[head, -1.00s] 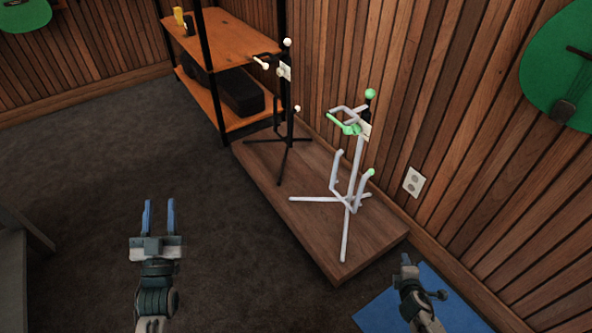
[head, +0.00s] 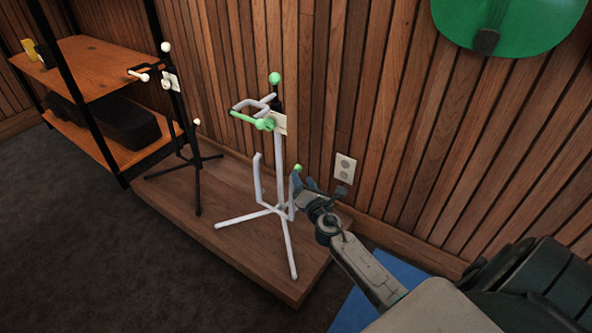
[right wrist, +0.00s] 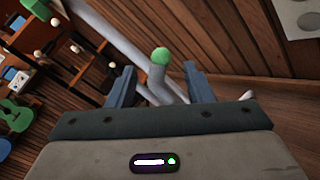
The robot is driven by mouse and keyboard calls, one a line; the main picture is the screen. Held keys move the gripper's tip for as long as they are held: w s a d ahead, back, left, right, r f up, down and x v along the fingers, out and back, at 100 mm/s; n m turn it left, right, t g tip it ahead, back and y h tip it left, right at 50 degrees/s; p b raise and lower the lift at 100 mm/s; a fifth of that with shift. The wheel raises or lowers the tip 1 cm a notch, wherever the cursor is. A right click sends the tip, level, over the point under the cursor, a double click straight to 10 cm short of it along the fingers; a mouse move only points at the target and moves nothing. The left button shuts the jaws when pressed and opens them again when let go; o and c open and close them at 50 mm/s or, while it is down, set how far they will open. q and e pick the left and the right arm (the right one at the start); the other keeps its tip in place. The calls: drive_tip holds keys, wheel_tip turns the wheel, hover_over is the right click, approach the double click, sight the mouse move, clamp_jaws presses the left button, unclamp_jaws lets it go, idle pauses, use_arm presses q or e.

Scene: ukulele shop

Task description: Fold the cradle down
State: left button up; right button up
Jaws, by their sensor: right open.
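A white stand (head: 279,155) with green knobs stands on the low wooden platform in the head view. Its lower cradle (head: 257,180) has two prongs that rise in front of the column. The right prong ends in a green tip (head: 297,167). My right gripper (head: 303,183) is open, right at this prong. In the right wrist view, the green tip (right wrist: 160,56) and its prong show between the two spread blue fingers, with a gap on each side. Whether the fingers touch the prong cannot be told. My left gripper is out of view.
A similar black stand (head: 196,168) with white knobs stands to the left on the platform (head: 270,265). An orange shelf (head: 90,70) is at the far left. The slatted wall (head: 345,110) with an outlet (head: 344,167) rises close behind. A green instrument (head: 510,18) hangs above.

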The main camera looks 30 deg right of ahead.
sight(299, 172)
drive_tip(key=x, duration=0.6)
drive_tip(key=shift+b, duration=0.4)
drive_tip(key=shift+c, duration=0.2)
clamp_jaws()
